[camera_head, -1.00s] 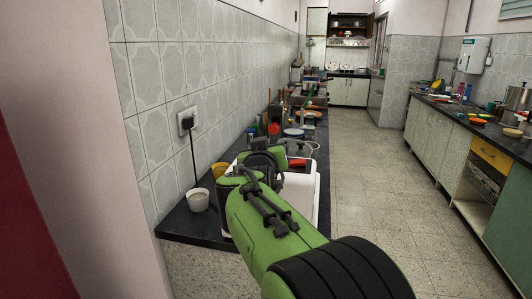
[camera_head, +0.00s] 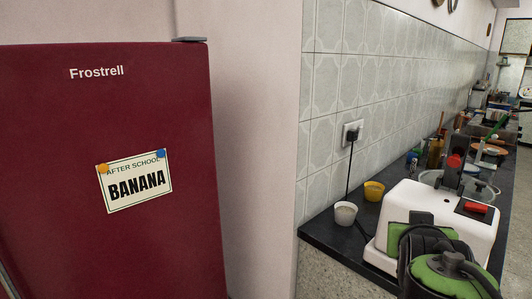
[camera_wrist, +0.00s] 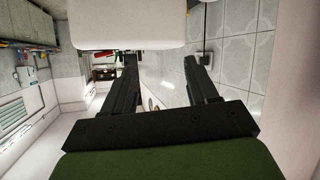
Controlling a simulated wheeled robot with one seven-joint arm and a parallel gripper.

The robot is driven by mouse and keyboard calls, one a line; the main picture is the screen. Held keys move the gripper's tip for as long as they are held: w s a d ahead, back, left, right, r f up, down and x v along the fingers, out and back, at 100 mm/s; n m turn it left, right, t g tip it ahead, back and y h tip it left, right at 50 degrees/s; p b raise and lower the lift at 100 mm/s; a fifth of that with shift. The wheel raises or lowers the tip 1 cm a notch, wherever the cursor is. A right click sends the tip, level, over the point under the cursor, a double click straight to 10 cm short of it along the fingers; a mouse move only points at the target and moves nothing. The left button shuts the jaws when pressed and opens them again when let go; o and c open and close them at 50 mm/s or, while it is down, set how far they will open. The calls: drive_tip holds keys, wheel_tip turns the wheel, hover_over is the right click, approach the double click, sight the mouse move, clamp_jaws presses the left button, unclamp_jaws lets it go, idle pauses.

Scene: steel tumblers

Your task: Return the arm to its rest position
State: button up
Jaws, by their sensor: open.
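My gripper (camera_wrist: 161,62) shows in the wrist view with its two dark fingers apart. Nothing is seen between the fingers. In the head view my green and black arm (camera_head: 450,272) is bent at the lower right, in front of a white appliance (camera_head: 408,200) on the dark counter. The arm hides part of the appliance's front. I cannot tell from this view whether the arm touches it. The fingertips are not clear in the head view.
A white cup (camera_head: 345,213) and a yellow cup (camera_head: 374,191) stand left of the appliance. A plugged socket (camera_head: 352,132) is on the tiled wall. A red fridge (camera_head: 90,240) fills the left. Several kitchen items crowd the counter behind the appliance.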

drive_tip(key=s+a+f+n+g+y, duration=0.35)
drive_tip(key=s+a+f, duration=0.4)
drive_tip(key=s, duration=0.25)
drive_tip(key=s+a+f+n+g+y, duration=0.2)
drive_tip(key=s+a+f+y, duration=0.3)
drive_tip(key=s+a, duration=0.4)
wheel_tip(320, 180, up, 15)
drive_tip(key=d+h+p, duration=0.1)
drive_tip(key=p, duration=1.5)
drive_tip(key=shift+d+r+m, duration=0.15)
drive_tip(key=shift+r+m, duration=0.05)
drive_tip(key=shift+m, duration=0.15)
drive_tip(key=shift+h, duration=0.25)
